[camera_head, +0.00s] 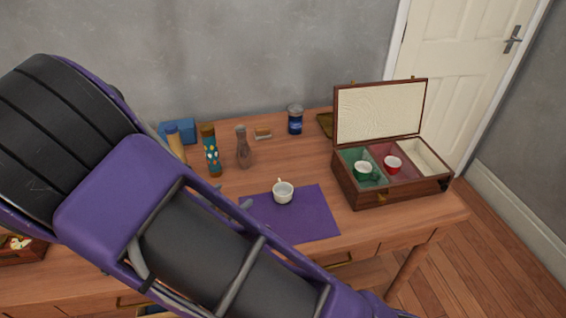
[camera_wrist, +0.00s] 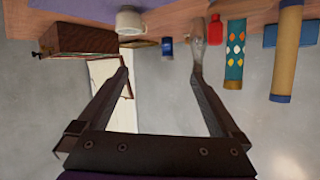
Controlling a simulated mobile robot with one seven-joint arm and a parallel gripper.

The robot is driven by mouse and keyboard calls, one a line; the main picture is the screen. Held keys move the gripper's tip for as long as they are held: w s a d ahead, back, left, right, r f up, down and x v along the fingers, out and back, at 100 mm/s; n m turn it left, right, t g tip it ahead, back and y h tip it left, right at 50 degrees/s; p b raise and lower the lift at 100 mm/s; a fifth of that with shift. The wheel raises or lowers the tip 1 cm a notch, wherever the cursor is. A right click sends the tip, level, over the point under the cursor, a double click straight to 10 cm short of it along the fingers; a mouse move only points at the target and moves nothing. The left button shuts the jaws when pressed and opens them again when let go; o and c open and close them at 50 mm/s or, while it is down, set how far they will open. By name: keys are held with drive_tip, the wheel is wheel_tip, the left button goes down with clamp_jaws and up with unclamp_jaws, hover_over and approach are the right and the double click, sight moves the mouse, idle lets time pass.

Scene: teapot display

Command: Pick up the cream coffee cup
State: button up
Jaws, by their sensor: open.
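The cream cup (camera_head: 283,193) stands upright on a purple mat (camera_head: 318,222) near the middle of the table, its handle toward the back. It also shows in the wrist view (camera_wrist: 130,21), where the picture is upside down, at the top left of centre. My gripper (camera_wrist: 160,72) is open and empty, with its two fingers spread apart. The cup lies beyond the left finger's tip and apart from it. In the head view my large purple and black arm crosses the lower left and the gripper cannot be made out clearly.
An open wooden box (camera_head: 405,190) with a green cup (camera_head: 364,171) and a red cup (camera_head: 392,164) stands right of the mat. A glass bottle (camera_head: 243,150), a patterned cylinder (camera_head: 211,155) and a blue jar (camera_head: 295,121) stand behind it.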

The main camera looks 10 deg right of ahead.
drive_tip(key=s+d+f+g+h, duration=0.1)
drive_tip(key=s+d+f, duration=0.1)
drive_tip(key=s+d, duration=0.1)
drive_tip(key=b, duration=0.2)
approach(287, 187)
drive_tip(key=shift+w+a+r, duration=0.1)
drive_tip(key=shift+w+a, duration=0.1)
drive_tip(key=shift+a, duration=0.05)
drive_tip(key=shift+w+d, duration=0.35)
drive_tip(key=shift+w, duration=0.05)
drive_tip(key=x, duration=0.1)
drive_tip(key=b+x, duration=0.1)
drive_tip(key=x, duration=0.3)
drive_tip(key=shift+s+d+f, duration=0.2)
drive_tip(key=shift+s+f, duration=0.1)
drive_tip(key=shift+f, duration=0.1)
drive_tip(key=c, duration=1.3)
